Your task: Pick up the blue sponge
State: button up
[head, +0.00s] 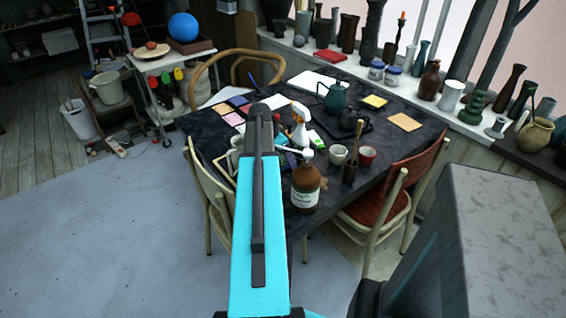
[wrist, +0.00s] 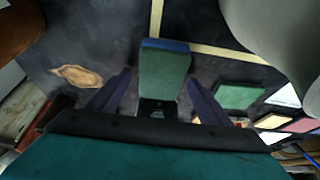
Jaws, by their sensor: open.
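In the wrist view, a block-shaped sponge (wrist: 165,72) has a green broad face and a blue strip along its top edge. It lies on the dark table top, between and slightly beyond the two dark fingers of my gripper (wrist: 158,80). The fingers are apart, one on each side of it, and gaps show on both sides, so they do not grip it. In the head view my arm covers the middle of the table, and I cannot make out the gripper clearly or identify the sponge for certain.
The dark table (head: 410,120) is crowded. In the wrist view a flat green piece (wrist: 238,96) lies right of the sponge.

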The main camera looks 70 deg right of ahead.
aim_at(283, 158)
jog(key=shift+c, duration=0.5)
jog(key=c, duration=1.1)
jog(key=shift+r, duration=0.15)
notch_tip(283, 158, up, 10)
jog(key=b, duration=0.1)
jog(key=shift+r, duration=0.1)
jog(key=o, duration=0.5)
jog(key=c, duration=0.3)
